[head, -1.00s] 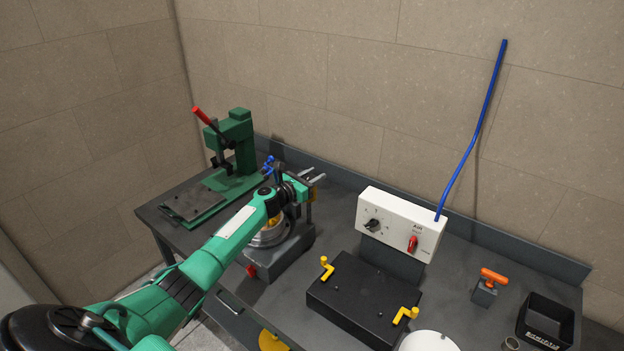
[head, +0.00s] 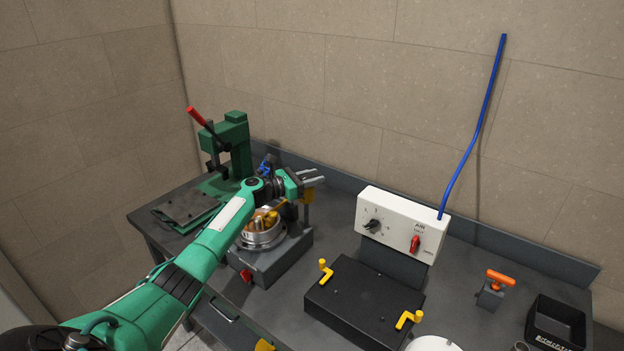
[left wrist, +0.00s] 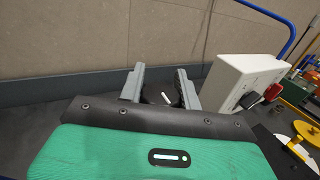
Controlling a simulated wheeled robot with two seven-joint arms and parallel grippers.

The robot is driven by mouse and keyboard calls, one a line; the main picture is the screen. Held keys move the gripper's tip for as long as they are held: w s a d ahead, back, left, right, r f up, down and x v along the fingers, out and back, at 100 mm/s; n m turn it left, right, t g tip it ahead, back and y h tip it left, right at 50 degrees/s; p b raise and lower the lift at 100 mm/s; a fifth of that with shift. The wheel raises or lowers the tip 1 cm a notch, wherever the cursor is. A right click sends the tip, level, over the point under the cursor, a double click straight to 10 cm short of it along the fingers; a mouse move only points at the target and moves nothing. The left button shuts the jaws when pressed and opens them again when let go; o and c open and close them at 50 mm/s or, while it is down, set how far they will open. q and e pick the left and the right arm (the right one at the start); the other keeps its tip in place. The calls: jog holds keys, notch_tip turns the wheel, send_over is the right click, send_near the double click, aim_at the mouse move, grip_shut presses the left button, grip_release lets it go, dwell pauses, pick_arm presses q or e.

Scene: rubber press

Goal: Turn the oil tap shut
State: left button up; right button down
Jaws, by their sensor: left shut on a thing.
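My left gripper (head: 316,178) is at the back of the bench, left of the white control box. In the left wrist view its two grey fingers (left wrist: 160,92) are shut on a round black knob (left wrist: 161,94) with a white line on top, which looks like the oil tap. The fingers stand on either side of the knob. In the head view the fingers and wrist hide the knob. My right gripper is in neither current view.
The white control box (head: 385,218) with dial and red switch stands close right of the gripper. A round metal pot (head: 262,236) on a grey base sits below my arm. A green press (head: 234,145) stands left. A black block (head: 352,300) with yellow handles lies in front.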

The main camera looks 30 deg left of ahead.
pick_arm(q)
jog(key=o, duration=1)
jog(key=shift+w, duration=0.1)
jog(key=shift+c, duration=0.2)
jog(key=shift+s+a+f, duration=0.15)
jog(key=shift+s+a, duration=0.1)
jog(key=shift+s, duration=0.25)
jog(key=b+v, duration=0.5)
jog(key=v, duration=0.7)
jog(key=shift+s+a, duration=0.2)
jog(key=shift+s, duration=0.1)
